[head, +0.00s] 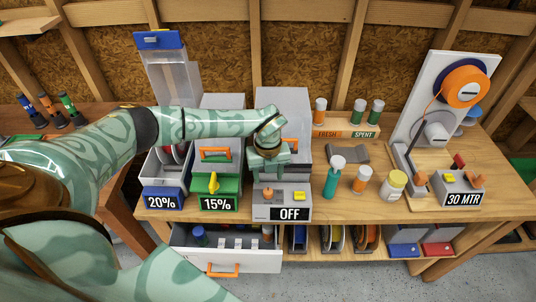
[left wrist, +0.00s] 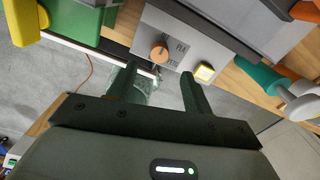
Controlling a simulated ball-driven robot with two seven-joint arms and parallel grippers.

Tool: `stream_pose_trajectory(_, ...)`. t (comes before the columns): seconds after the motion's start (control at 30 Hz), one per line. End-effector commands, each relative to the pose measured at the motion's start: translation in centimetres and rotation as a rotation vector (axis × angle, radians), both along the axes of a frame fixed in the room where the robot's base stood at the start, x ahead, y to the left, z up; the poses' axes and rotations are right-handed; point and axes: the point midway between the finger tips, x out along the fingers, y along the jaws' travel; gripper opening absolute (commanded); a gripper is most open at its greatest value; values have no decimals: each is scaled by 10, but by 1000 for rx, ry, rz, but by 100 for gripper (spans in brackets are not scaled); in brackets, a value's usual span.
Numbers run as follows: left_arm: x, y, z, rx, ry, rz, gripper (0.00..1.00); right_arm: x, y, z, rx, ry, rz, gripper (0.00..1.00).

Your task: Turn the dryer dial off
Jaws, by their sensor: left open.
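The dryer control box (head: 275,203) is grey and stands at the front middle of the bench, with a label reading OFF on its front. Its orange dial (head: 268,194) is on the left of the top, and a yellow button (head: 299,196) is on the right. In the left wrist view the dial (left wrist: 160,52) and the yellow button (left wrist: 204,72) both show. My left gripper (head: 269,172) is open and empty above and behind the box. In the wrist view its two fingers (left wrist: 157,82) appear apart, not around the dial. My right gripper is not in view.
Left are boxes marked 20% (head: 162,201) and 15% (head: 218,204). A pulled-out drawer (head: 228,262) is below.

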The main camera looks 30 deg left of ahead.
Motion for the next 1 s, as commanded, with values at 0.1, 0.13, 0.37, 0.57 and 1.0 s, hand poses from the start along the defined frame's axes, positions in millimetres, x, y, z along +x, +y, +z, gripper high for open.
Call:
stream_pose_trajectory(0.1, 1, 0, 34, 1, -5, -1, 50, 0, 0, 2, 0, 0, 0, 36)
stream_pose_trajectory(0.13, 1, 1, 42, 1, -4, -1, 50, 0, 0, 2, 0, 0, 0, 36)
stream_pose_trajectory(0.37, 1, 0, 83, 1, -2, 1, 50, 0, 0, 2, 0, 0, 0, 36)
stream_pose_trajectory(0.57, 0, 0, 93, 1, 1, 0, 50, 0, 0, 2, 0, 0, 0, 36)
stream_pose_trajectory(1.0, 0, 0, 93, 1, 1, 0, 50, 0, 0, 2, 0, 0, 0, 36)
